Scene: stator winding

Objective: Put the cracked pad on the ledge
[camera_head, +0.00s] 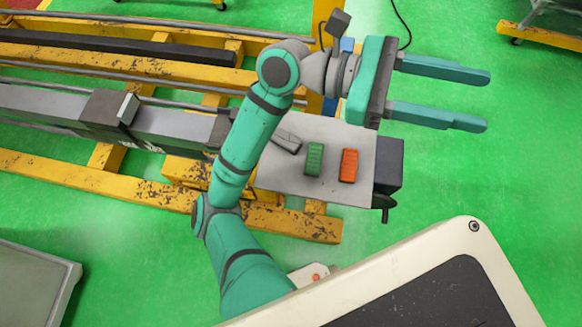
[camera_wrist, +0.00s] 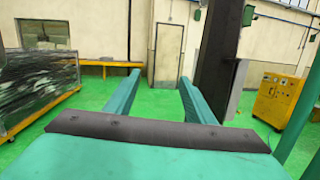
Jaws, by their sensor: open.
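My gripper (camera_head: 486,101) is open and empty, its two teal fingers pointing right in the head view, beyond the right end of a grey plate (camera_head: 338,134). In the wrist view my gripper (camera_wrist: 160,76) has nothing between its fingers. On the plate lie a grey block (camera_head: 287,142), a green ribbed block (camera_head: 315,159) and an orange-red ribbed block (camera_head: 348,165), side by side and apart. My arm passes close to the grey block. I cannot tell which one is the cracked pad, as no crack shows. I cannot tell which surface is the ledge.
The plate stands at the end of a yellow frame (camera_head: 287,222) with grey rails. A dark box (camera_head: 388,160) with a crank is at its right end. Green floor is open to the right. The wrist view shows a yellow cabinet (camera_wrist: 277,101) and a dark column (camera_wrist: 220,60).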

